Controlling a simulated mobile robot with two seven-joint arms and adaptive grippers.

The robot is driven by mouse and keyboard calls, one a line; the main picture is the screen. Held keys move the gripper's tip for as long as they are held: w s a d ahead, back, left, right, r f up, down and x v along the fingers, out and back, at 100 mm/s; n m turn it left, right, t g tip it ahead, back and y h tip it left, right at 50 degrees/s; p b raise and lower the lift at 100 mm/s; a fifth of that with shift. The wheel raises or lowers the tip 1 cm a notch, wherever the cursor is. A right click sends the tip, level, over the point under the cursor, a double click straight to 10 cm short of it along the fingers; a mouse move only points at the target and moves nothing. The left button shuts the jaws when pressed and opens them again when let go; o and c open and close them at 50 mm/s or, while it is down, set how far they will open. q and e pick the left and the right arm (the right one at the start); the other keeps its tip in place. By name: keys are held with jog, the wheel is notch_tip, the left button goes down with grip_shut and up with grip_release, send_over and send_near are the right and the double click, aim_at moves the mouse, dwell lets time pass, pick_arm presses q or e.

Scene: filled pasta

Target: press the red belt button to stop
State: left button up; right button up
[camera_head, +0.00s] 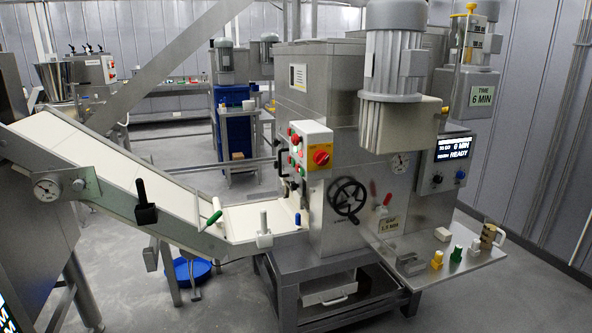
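A light control box (309,148) is on the left face of the steel machine in the middle. Its left side carries a red button (296,139) near the top, with green and other small buttons below; they are too small to read. A larger red rotary switch (321,157) on a yellow plate is on its front side. A white belt (95,160) slopes down from the left, with a flat white section (250,216) ending at the machine below the box. Neither of my grippers shows in the head view.
A black handwheel (347,198) sticks out of the machine front. A steel shelf (470,268) at the right holds small coloured items. A display (454,149) reads READY. A blue basin (190,270) lies under the belt.

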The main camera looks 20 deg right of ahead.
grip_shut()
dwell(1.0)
